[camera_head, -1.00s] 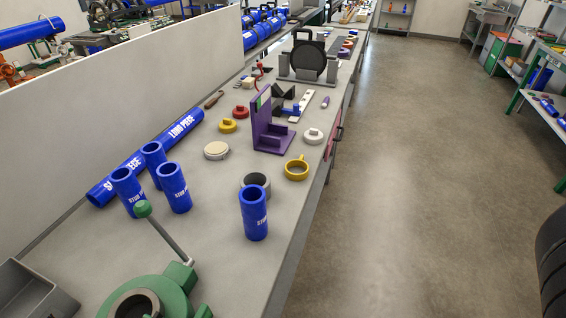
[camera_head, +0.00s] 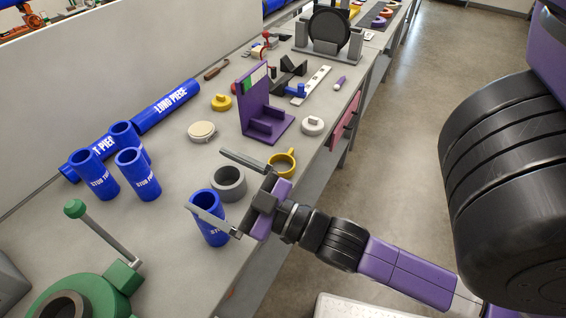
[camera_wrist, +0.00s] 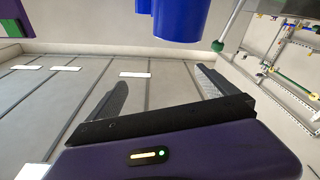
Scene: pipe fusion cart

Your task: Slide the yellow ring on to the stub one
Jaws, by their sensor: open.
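The yellow ring (camera_head: 284,160), with a small side tab, lies flat on the bench near its right edge, partly hidden by my gripper. A blue stub (camera_head: 213,230) stands upright by the front edge, partly behind one finger. Several more blue stubs, such as this one (camera_head: 138,175), stand to the left. I cannot read which is stub one. My gripper (camera_head: 205,179) is open and empty, its fingers spread above the bench on either side of a grey ring in the picture. In the wrist view nothing is between the fingers (camera_wrist: 160,78); a blue tube (camera_wrist: 180,20) shows beyond.
The grey ring (camera_head: 229,184) sits between the stub and the yellow ring. A purple stand (camera_head: 262,118), a white knobbed disc (camera_head: 312,126) and a cream disc (camera_head: 202,131) stand behind. A green lever clamp (camera_head: 95,285) is at front left. A long blue pipe (camera_head: 165,108) lies along the back.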

